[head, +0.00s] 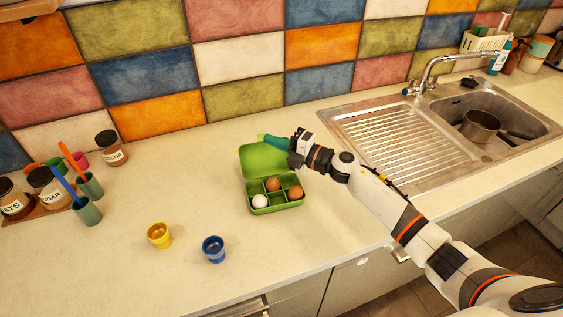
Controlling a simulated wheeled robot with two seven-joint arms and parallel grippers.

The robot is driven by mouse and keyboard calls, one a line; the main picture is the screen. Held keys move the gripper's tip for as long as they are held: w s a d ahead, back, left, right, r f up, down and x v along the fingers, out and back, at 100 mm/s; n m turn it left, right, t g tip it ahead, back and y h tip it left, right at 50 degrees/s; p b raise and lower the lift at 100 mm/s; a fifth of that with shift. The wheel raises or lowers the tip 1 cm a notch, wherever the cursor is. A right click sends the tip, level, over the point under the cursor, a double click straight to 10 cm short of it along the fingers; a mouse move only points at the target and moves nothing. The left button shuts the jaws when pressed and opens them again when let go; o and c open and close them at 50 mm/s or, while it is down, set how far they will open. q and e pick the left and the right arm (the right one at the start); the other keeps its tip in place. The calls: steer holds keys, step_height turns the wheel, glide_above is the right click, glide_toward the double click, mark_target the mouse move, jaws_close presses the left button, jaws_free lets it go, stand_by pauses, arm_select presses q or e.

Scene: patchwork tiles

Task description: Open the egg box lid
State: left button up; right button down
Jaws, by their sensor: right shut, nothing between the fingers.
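The green egg box (275,206) sits on the counter near the middle of the head view. Its lid (259,161) stands raised at the back of the box, so the inside shows. Inside are one white egg (260,201) and two brown eggs, one at the back (273,184) and one at the right (295,192). My right gripper (267,141) is shut and empty, at the upper edge of the lid; I cannot tell whether it touches the lid. My left gripper is not in view.
A yellow egg cup (159,236) and a blue egg cup (213,250) stand in front of the box to the left. Jars and green cups (87,211) stand at the far left. A sink (490,125) with a pan is at the right.

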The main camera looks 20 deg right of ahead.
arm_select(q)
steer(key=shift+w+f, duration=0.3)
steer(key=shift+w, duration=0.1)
arm_select(e)
steer(key=shift+w+f, duration=0.1)
steer(key=shift+w, duration=0.7)
steer(key=shift+d, duration=0.1)
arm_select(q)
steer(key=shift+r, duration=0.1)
